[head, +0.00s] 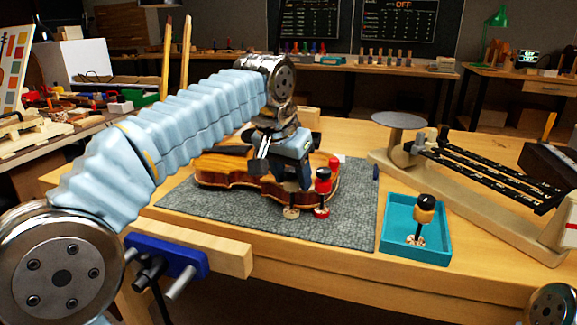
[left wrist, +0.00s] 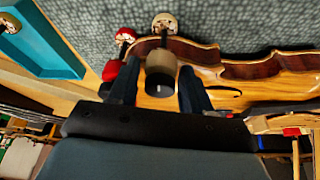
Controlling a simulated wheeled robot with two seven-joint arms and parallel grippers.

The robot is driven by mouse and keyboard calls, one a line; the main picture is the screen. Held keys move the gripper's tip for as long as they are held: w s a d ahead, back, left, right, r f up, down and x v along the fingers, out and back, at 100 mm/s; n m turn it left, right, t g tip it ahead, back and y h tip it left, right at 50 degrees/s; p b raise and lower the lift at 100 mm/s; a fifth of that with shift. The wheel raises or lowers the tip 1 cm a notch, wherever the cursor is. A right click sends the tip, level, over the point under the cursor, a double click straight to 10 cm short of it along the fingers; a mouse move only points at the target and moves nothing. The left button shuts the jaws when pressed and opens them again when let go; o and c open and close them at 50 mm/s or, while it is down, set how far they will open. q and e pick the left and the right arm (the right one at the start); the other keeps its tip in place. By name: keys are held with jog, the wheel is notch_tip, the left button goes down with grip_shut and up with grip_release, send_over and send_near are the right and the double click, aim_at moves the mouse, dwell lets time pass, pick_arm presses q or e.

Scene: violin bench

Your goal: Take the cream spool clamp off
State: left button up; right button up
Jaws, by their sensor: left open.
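The violin body (head: 225,172) lies on a grey mat (head: 350,225) on the bench. The cream spool clamp (head: 291,212) stands at its near edge; in the head view my left gripper hides most of it, leaving its lower disc visible. My left gripper (head: 304,186) is open, pointing down over it. In the left wrist view the cream clamp's upper spool (left wrist: 160,75) and dark top sit between the two open fingers (left wrist: 158,90), its pale lower disc (left wrist: 165,23) beyond. I cannot tell whether the fingers touch it. My right gripper is not in view.
A red spool clamp (head: 322,185) stands close to the right of the cream one, beside a finger in the left wrist view (left wrist: 112,68). A wooden stand with dark bars (head: 470,200) is on the right.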

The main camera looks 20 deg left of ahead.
pick_arm(q)
jog(key=shift+c, duration=0.2)
jog(key=c, duration=0.8)
